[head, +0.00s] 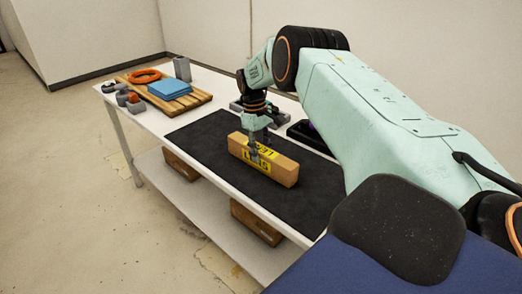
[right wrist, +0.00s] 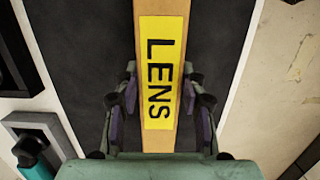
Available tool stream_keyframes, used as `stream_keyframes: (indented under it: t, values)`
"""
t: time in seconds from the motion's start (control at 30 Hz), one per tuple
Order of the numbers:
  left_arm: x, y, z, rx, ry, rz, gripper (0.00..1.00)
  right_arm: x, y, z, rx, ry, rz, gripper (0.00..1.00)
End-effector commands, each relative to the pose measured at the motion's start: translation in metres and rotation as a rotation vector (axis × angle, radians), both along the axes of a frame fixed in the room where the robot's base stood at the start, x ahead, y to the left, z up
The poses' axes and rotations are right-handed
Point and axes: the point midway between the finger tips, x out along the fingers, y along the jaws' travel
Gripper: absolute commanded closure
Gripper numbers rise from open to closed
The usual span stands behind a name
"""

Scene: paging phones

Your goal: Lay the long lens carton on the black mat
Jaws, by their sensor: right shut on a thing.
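The long lens carton (head: 278,168) is a brown box with yellow labels. In the head view it is over the black mat (head: 205,141), and it looks to be lying on it or just above it; I cannot tell which. In the right wrist view the carton (right wrist: 180,8) runs lengthwise between the fingers, with the word LENS on its yellow label. My right gripper (head: 255,155) is shut on the carton near its middle, from above; it also shows in the right wrist view (right wrist: 160,97). My left gripper is not in view.
A wooden board (head: 190,103) with a blue stack (head: 169,88) and an orange ring (head: 144,76) is at the table's far left. Grey cups stand near it. A black tray (head: 312,136) lies behind the mat. Brown boxes (head: 257,222) are on the lower shelf.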

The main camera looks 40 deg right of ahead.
Motion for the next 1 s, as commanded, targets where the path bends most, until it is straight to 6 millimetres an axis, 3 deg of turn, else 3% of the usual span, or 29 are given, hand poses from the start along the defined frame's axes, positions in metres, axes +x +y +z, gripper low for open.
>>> stream_keyframes:
  t: [0.1, 0.13, 0.4, 0.77, 1.0]
  values:
    - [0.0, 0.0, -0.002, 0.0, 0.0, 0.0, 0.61, 0.0, 0.0, -0.003, 0.0, 0.0, 0.0, 1.0]
    - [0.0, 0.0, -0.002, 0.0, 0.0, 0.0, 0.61, 0.0, 0.0, -0.003, 0.001, 0.001, 0.0, 0.58]
    - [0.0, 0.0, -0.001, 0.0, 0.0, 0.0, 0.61, -0.001, 0.0, -0.002, 0.001, 0.001, 0.0, 0.36]
    - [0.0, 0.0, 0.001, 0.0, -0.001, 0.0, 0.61, -0.001, 0.0, 0.002, 0.001, 0.001, 0.0, 0.36]
    - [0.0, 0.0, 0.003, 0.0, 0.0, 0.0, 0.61, 0.007, 0.001, 0.042, 0.0, -0.004, -0.001, 0.36]
